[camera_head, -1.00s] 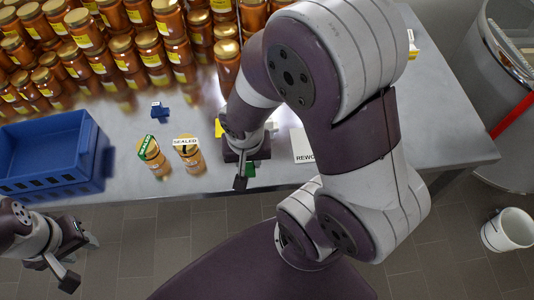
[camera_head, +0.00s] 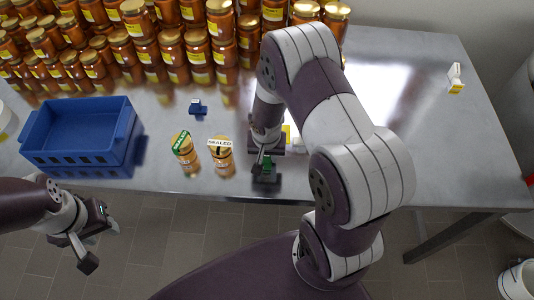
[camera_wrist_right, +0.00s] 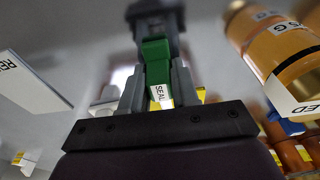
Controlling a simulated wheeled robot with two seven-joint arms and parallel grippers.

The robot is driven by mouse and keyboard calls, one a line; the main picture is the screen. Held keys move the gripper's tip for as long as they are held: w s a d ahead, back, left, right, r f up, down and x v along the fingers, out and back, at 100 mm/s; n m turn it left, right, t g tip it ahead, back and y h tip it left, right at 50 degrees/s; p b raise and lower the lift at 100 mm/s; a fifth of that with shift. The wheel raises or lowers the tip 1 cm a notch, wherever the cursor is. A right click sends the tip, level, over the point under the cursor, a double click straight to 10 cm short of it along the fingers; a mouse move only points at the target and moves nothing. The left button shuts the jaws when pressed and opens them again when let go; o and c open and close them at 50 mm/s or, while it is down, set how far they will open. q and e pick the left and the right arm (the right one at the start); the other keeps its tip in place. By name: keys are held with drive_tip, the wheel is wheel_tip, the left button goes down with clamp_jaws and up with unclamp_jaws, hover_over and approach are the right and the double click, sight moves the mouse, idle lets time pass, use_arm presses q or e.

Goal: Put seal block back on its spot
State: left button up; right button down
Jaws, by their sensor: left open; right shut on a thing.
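My right gripper (camera_head: 266,167) is shut on a green seal block (camera_head: 268,162), held near the table's front edge, right of two jars. In the right wrist view the green block (camera_wrist_right: 157,58) sits between the fingers, with a white label reading "SEAL" (camera_wrist_right: 161,94). Whether it touches the table cannot be told. One jar (camera_head: 186,152) has a green-edged label, the other jar (camera_head: 222,160) a white "SEALED" label. My left gripper (camera_head: 97,238) is open and empty, in front of the table at the left. The block's spot cannot be made out.
A blue crate (camera_head: 75,160) stands at the left of the table (camera_head: 420,150). A small blue block (camera_head: 197,107) lies behind the jars. Many amber jars (camera_head: 170,50) are stacked at the back. A white-and-yellow item (camera_head: 455,78) stands far right.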

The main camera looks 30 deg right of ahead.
sight(266, 166)
drive_tip(key=shift+s+f, duration=0.1)
drive_tip(key=c, duration=0.8)
unclamp_jaws()
drive_tip(key=shift+c, duration=0.2)
drive_tip(key=shift+r, duration=0.4)
wheel_tip(266, 166, up, 12)
drive_tip(key=s+a+f, duration=0.1)
drive_tip(key=s, duration=0.1)
drive_tip(key=s+a+r+n+y, duration=0.1)
drive_tip(key=s+a+r+n, duration=0.3)
drive_tip(key=s+n, duration=0.2)
drive_tip(key=shift+s+a+r, duration=0.2)
drive_tip(key=shift+s+r, duration=0.1)
drive_tip(key=shift+s, duration=0.2)
